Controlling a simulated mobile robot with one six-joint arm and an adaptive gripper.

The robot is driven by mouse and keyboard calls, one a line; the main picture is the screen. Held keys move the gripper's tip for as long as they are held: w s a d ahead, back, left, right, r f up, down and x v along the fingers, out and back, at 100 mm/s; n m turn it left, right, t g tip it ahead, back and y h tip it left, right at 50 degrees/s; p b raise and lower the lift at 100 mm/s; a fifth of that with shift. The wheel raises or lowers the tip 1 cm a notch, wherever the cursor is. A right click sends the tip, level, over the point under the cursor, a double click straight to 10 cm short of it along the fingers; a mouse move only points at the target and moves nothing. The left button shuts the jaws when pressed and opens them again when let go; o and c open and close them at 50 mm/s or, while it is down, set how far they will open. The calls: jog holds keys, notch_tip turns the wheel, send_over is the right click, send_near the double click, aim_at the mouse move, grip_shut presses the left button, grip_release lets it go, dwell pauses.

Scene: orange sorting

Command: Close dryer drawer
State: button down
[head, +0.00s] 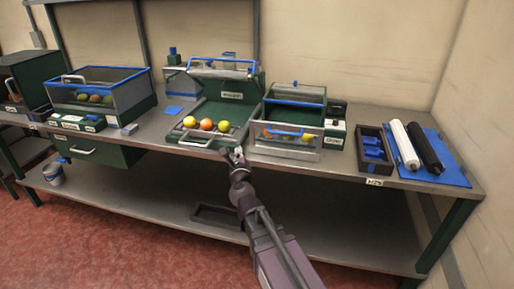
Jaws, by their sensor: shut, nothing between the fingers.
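My gripper (236,153) is shut and empty, just in front of the bench edge. Behind it and slightly left, a low pulled-out drawer or tray (209,134) of a green machine (235,111) holds an orange and yellow fruits in a row. To the right of my gripper stands another green machine (296,102) with a clear-fronted drawer (284,153), a blue handle and several fruits inside. The gripper appears close to both fronts; contact cannot be told.
A dark tray (371,169) with blue parts and a blue mat (449,174) with white and black rollers lie at the right. A clear-sided green bin (128,95) stands left, above an under-bench drawer (97,151). The lower shelf (340,232) holds a dark frame.

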aim_at(258, 139)
jog(key=shift+s+d+f+m+g+h+b, duration=0.3)
jog(key=shift+f+m+h, duration=0.35)
jog(key=shift+m+h, duration=0.8)
jog(key=shift+s+d+f+m+g+h+b, duration=0.1)
jog(key=shift+d+f+m+g+h+b, duration=0.4)
jog(key=shift+m, duration=1.6)
jog(key=shift+s+d+f+m+g+h+b, duration=0.15)
jog(key=shift+d+f+m+h, duration=0.5)
jog(key=shift+m+h, duration=0.9)
jog(key=shift+w+a+f, duration=0.1)
jog(key=shift+a+f, duration=0.05)
jog(key=shift+a, duration=0.05)
jog(key=x, duration=1.3)
jog(key=shift+w, duration=0.35)
jog(key=shift+w, duration=0.15)
jog(key=x, duration=1.8)
jog(key=shift+w+a+f, duration=0.15)
jog(key=shift+w+a, duration=0.05)
jog(key=shift+w, duration=0.15)
jog(key=shift+w+d, duration=0.3)
jog(key=shift+w, duration=0.55)
